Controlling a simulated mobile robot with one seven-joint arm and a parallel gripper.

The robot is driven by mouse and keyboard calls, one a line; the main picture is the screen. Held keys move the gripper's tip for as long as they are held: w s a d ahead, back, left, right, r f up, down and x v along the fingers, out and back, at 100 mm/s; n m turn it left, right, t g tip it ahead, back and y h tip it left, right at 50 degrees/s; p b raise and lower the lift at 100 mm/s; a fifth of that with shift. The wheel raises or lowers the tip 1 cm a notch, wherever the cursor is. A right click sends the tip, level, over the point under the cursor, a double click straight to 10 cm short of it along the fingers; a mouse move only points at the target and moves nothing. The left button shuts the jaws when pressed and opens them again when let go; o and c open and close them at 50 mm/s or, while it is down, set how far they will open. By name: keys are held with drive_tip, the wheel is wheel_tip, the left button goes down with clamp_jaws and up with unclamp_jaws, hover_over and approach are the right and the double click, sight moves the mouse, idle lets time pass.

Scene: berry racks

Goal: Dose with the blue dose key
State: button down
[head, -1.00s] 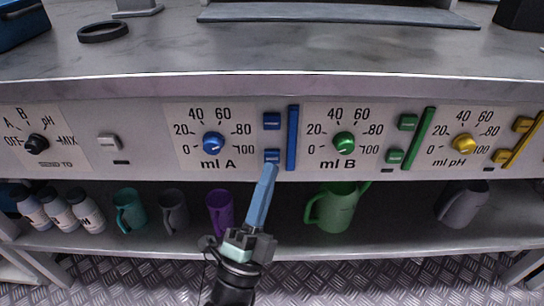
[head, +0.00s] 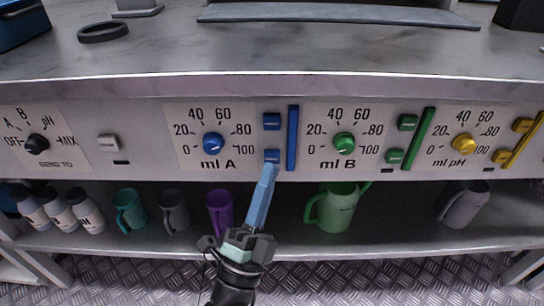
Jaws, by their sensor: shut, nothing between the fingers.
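The blue keys stand one above the other on the panel, right of the "ml A" dial: an upper blue key (head: 272,121) and a lower blue key (head: 272,156). The lettering on them is too small to read. The blue dial knob (head: 213,144) sits on the ml A scale. My gripper (head: 270,168) is shut and empty, its long light-blue fingers pointing up at the lower blue key. The fingertips overlap that key's lower edge in the picture; I cannot tell whether they touch it.
A blue vertical bar (head: 292,138) stands right of the keys. Green (head: 344,142) and yellow (head: 463,144) dials follow to the right. A purple mug (head: 219,212) and green jug (head: 338,208) stand on the shelf below, either side of my arm. The counter edge overhangs above.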

idle(0.4)
drive_tip(key=shift+w+b, duration=0.3)
drive_tip(key=shift+w, duration=0.15)
drive_tip(key=shift+w+b, duration=0.3)
drive_tip(key=shift+w, duration=0.15)
idle(0.5)
drive_tip(key=shift+s, duration=0.1)
drive_tip(key=shift+s+p, duration=0.4)
drive_tip(key=shift+s, duration=0.4)
drive_tip(key=shift+s, duration=0.1)
drive_tip(key=s+p, duration=0.2)
drive_tip(key=s, duration=0.2)
drive_tip(key=shift+s, duration=0.4)
idle(0.6)
